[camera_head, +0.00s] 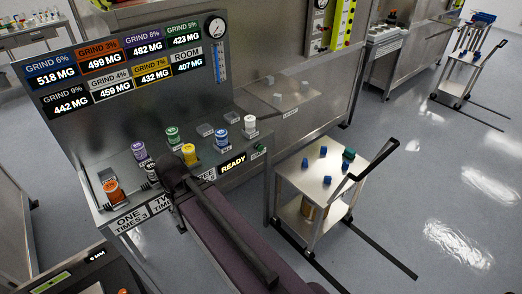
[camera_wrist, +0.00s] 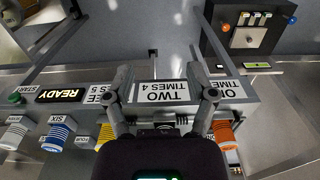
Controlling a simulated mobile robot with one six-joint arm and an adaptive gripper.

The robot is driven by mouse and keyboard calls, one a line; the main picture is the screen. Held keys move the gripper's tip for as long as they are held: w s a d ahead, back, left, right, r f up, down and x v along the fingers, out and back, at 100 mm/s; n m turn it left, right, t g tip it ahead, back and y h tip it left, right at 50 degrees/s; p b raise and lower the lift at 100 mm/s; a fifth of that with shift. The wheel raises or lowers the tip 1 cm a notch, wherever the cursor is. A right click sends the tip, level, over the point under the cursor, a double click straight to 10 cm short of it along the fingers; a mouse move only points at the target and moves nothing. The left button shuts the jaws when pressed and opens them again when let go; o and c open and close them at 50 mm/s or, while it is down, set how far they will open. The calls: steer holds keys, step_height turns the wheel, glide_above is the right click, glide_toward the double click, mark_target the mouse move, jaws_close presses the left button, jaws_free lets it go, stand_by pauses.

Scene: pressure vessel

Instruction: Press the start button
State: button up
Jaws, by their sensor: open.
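The start button is a small green knob (camera_wrist: 15,98) at the far left of the wrist view, beside a START label and the lit READY display (camera_wrist: 60,94). In the head view the green button (camera_head: 257,147) is small, right of the READY display (camera_head: 232,163). My gripper (camera_wrist: 166,88) is open and empty, its fingers on either side of the TWO TIMES 4 label. In the head view my gripper (camera_head: 172,172) is dark and hangs over the bench's front edge, left of the button and apart from it. Its fingertips are hard to see there.
Several coloured cups stand on the bench, including orange (camera_head: 113,192), purple (camera_head: 139,151), green (camera_head: 173,136) and yellow (camera_head: 190,153). A screen panel (camera_head: 120,60) rises behind them. A cart (camera_head: 318,180) with blue pieces stands at right. A control box (camera_wrist: 248,38) shows upper right in the wrist view.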

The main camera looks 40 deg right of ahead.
steer(key=shift+w+d+f+b, duration=0.2)
steer(key=shift+w+f+b, duration=0.05)
steer(key=shift+f+b, duration=0.25)
jaws_close()
steer(key=w+d+f+m+t+y+b, duration=0.35)
steer(key=w+d+f+b, duration=0.2)
steer(key=d+b, duration=0.45)
steer(key=w+d+f+m+t+y+b, duration=0.3)
steer(key=w+d+f+m+t+b, duration=0.15)
steer(key=d+f+b, duration=0.4)
steer(key=s+d+f+m+t+h+b, duration=0.1)
steer(key=d+b, duration=0.4)
steer(key=d, duration=0.5)
steer(key=s+d+m+t+h+b, duration=0.3)
steer(key=d+m+t+b, duration=0.2)
steer(key=d, duration=0.5)
steer(key=s+d+f+m+t+h+b, duration=0.1)
steer(key=d+m+t+b, duration=0.3)
steer(key=d, duration=0.6)
steer(key=s+h+b, duration=0.1)
steer(key=b, duration=0.1)
steer(key=shift+d+f+b, duration=0.3)
steer(key=shift+d, duration=0.1)
steer(key=shift+h, duration=0.25)
